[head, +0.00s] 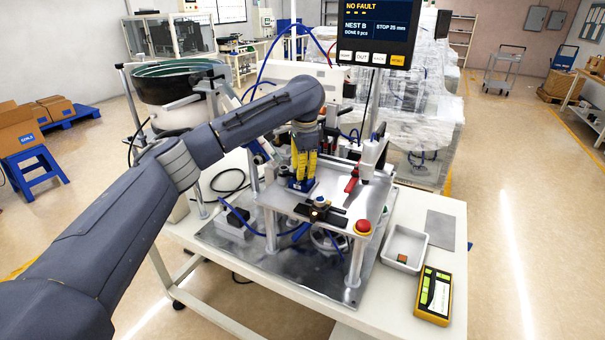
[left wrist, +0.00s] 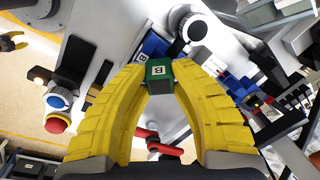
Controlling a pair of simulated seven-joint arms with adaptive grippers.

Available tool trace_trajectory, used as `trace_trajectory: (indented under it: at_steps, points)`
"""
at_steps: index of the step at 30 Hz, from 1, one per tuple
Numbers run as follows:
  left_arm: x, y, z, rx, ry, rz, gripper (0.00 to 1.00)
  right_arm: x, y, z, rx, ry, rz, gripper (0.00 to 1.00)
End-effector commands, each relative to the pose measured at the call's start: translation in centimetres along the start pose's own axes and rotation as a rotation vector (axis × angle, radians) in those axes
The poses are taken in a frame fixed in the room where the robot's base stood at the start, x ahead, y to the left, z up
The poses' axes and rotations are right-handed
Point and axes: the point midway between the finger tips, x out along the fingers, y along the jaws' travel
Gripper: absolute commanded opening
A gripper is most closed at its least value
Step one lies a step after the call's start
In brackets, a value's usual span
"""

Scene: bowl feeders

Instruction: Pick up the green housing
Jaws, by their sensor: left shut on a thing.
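The green housing (left wrist: 159,70), marked with a "B" label on its face, sits between the tips of my left gripper's yellow fingers in the left wrist view. My left gripper (head: 304,180) shows in the head view above the raised metal plate of the bench fixture. It is shut on the green housing. In the head view the fingers hide most of the housing. A blue block (left wrist: 152,45) lies right beside or behind the housing in the left wrist view; I cannot tell whether they touch.
A red-handled clamp (head: 352,184) stands right of the gripper, and a red button (head: 363,227) is at the plate's front corner. A white tray (head: 386,252) with a small part and a yellow-edged device (head: 434,296) lie on the bench at right. A screen (head: 376,30) hangs above.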

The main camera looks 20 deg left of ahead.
Motion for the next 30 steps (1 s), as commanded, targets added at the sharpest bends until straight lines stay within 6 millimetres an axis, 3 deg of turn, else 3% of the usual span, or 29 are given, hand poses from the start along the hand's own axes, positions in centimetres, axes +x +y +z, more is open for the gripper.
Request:
trace_trajectory:
  at_steps: [8,14,30]
  points:
    - [-0.5,-0.1,0.0,0.0,0.0,0.0,0.0,0.0,0.0,0.0,0.0,0.0,0.0,0.44]
    - [-2.5,-0.4,0.0,0.0,0.001,-0.002,0.0,0.0,0.0,0.0,0.0,0.0,0.0,0.44]
    - [-14.6,-1.9,-0.1,0.0,0.001,-0.003,0.0,0.0,0.0,0.0,0.0,0.0,0.0,0.44]
